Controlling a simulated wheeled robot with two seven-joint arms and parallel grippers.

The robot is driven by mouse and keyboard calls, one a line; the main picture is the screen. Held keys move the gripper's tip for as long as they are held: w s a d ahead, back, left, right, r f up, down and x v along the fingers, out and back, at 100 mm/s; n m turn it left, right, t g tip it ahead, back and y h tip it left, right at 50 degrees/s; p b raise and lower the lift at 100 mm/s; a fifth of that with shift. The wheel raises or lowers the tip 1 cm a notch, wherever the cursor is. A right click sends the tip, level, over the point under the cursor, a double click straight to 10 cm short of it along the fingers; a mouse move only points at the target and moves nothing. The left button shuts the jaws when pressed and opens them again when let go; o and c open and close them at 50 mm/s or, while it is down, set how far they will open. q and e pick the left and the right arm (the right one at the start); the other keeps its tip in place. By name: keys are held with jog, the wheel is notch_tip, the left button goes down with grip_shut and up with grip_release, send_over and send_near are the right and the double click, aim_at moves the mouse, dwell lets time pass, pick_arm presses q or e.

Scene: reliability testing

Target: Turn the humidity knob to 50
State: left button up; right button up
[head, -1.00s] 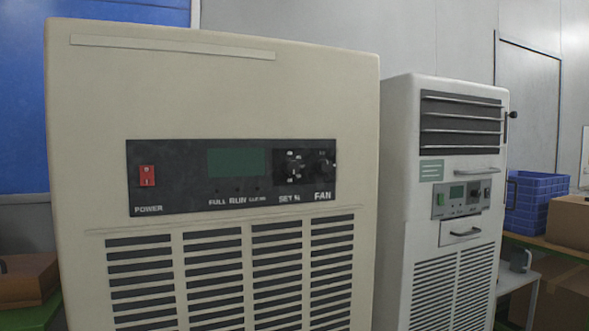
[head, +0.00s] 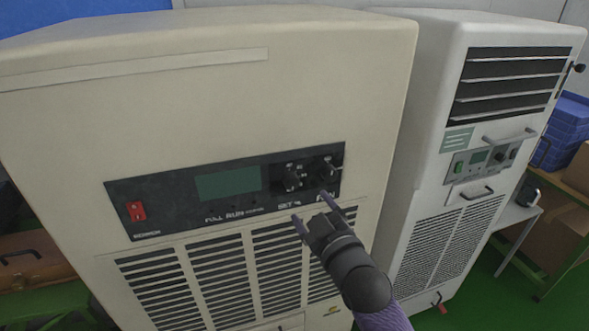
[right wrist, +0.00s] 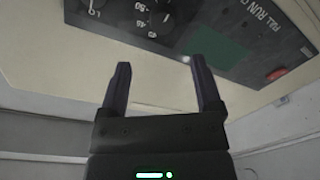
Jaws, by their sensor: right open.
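The humidity knob (head: 291,178), above the SET % label, is a dark dial on the black control panel (head: 165,187) of the beige cabinet. In the right wrist view, this dial (right wrist: 160,15) appears upside down at the top edge, with white numbers around it; its exact setting is too small to read. My right gripper (head: 311,207) is open and empty, just below the SET and FAN knobs and apart from them. Its two fingers (right wrist: 160,62) point toward the panel. My left gripper is not in view.
The FAN knob (head: 326,170) is close to the right of the humidity knob. A green display (head: 228,182) and red power switch (head: 136,211) are to the left. A white cabinet (head: 432,165) stands close on the right. Blue crates (head: 568,125) are farther right.

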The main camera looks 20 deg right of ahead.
aim_at(293, 184)
jog(key=w, duration=0.5)
jog(key=w+a, duration=0.1)
jog(key=w, duration=0.2)
jog(key=shift+w+f, duration=0.15)
jog(key=shift+f, duration=0.05)
jog(key=shift+c, duration=0.2)
grip_shut()
